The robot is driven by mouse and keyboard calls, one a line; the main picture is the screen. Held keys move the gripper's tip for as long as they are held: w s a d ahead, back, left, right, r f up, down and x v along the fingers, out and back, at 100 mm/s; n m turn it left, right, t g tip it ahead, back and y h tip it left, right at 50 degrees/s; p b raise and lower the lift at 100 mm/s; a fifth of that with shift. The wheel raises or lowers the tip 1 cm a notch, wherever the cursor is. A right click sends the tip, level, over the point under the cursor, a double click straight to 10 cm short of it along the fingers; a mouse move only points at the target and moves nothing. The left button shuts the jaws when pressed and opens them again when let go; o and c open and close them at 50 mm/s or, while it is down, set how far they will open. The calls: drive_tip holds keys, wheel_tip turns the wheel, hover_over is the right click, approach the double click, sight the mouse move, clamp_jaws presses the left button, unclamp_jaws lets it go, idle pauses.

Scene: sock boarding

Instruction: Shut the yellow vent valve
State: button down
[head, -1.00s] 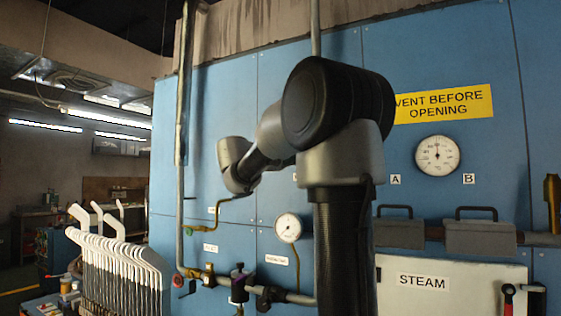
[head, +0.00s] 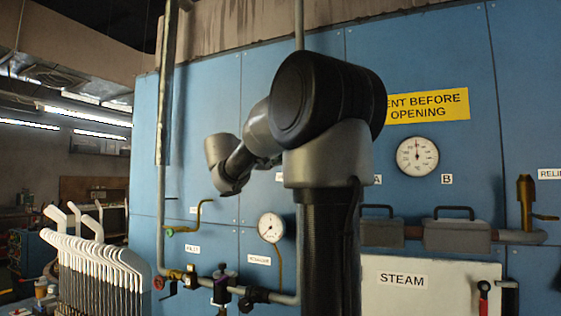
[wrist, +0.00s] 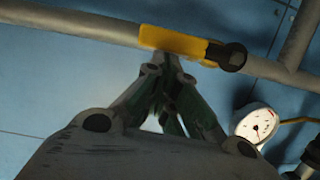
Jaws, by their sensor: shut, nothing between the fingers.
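The yellow valve handle (wrist: 174,42) shows in the wrist view as a flat yellow lever with a dark round end at its right. It lies nearly along a grey pipe (wrist: 75,20) against the blue wall. My gripper (wrist: 164,62) is shut and empty, with its fingertips at the lever's lower edge in the picture. I cannot tell whether they touch it. In the head view the lever and my gripper do not show; my own arm covers the middle of the panel.
A round white gauge (wrist: 257,123) sits at the right of the wrist view, near a pipe junction.

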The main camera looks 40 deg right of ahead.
drive_tip(key=shift+s, duration=0.15)
drive_tip(key=s+d+f+m+t+y, duration=0.2)
drive_tip(key=s+d+f+m+y, duration=0.1)
drive_tip(key=s+m, duration=0.7)
drive_tip(key=shift+s+d+f+m+t, duration=0.25)
drive_tip(key=shift+d+m, duration=0.45)
drive_tip(key=shift+m, duration=1.2)
drive_tip(key=s+a+r, duration=0.3)
drive_tip(key=a+r, duration=0.3)
drive_tip(key=a, duration=0.3)
drive_tip(key=shift+s+r, duration=0.2)
drive_tip(key=shift+s, duration=0.15)
